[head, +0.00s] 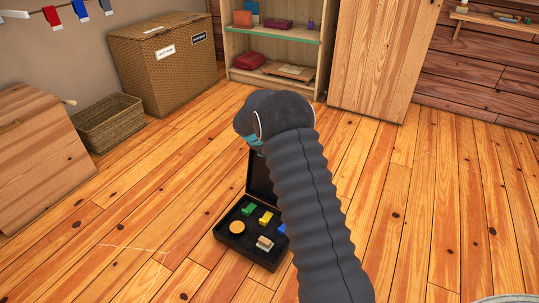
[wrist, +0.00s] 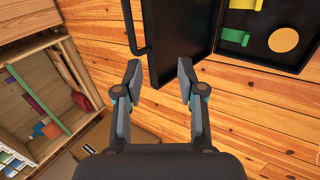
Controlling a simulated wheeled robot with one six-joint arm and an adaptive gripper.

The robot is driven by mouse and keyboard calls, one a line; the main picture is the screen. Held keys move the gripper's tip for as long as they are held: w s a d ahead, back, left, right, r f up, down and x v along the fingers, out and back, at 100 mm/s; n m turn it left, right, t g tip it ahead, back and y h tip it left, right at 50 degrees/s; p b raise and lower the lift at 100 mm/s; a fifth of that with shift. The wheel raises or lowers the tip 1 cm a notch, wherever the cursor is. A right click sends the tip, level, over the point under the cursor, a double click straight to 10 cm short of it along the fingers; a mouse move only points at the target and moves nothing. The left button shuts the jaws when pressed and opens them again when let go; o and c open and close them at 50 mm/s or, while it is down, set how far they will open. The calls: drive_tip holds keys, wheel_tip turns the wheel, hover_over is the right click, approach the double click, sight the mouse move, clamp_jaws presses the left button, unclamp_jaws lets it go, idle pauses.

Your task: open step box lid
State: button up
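The black step box (head: 246,262) sits open on the plank floor, with its lid (head: 260,176) raised at the back, partly hidden behind my arm. Inside lie a yellow disc (head: 237,227), a green block (head: 248,209), a yellow block (head: 265,217), a pale block (head: 265,243) and a partly hidden blue piece.
A wooden shelf (head: 278,33) stands behind, beside a wooden door panel (head: 384,55). A tall wicker hamper (head: 165,62), a low basket (head: 108,123) and a wooden chest (head: 38,150) line the left. Floor around the box is clear.

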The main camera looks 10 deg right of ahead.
drive_tip(key=shift+v, duration=1.55)
